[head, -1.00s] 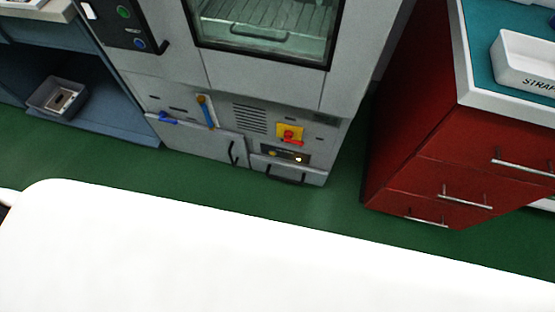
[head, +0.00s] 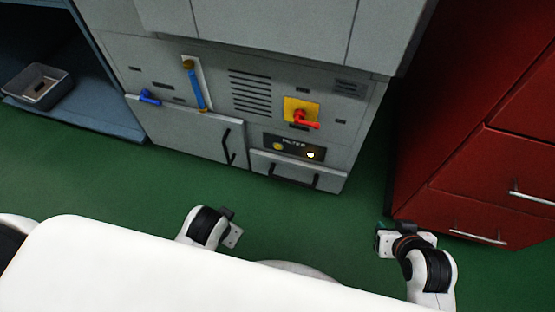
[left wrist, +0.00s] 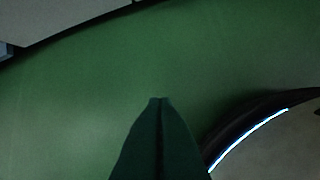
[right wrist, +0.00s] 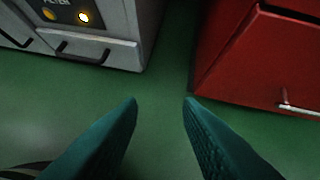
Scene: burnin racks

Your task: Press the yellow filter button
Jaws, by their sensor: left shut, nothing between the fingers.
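The yellow filter button (head: 278,146) sits on the left of a dark panel (head: 294,148) marked FILTER, low on the grey machine. A small lit lamp (head: 310,155) is to its right. In the right wrist view the button (right wrist: 49,14) and the lamp (right wrist: 84,17) show at the upper left. My right gripper (right wrist: 160,100) is open and empty over the floor, apart from the panel; in the head view it is at the lower right (head: 380,240). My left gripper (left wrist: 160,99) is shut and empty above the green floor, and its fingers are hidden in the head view.
A red switch (head: 305,119) on a yellow plate is above the panel. A drawer handle (head: 293,176) is below it. A blue lever (head: 195,88) is further left. A red cabinet (head: 470,130) stands at the right. Green floor lies clear before the machine.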

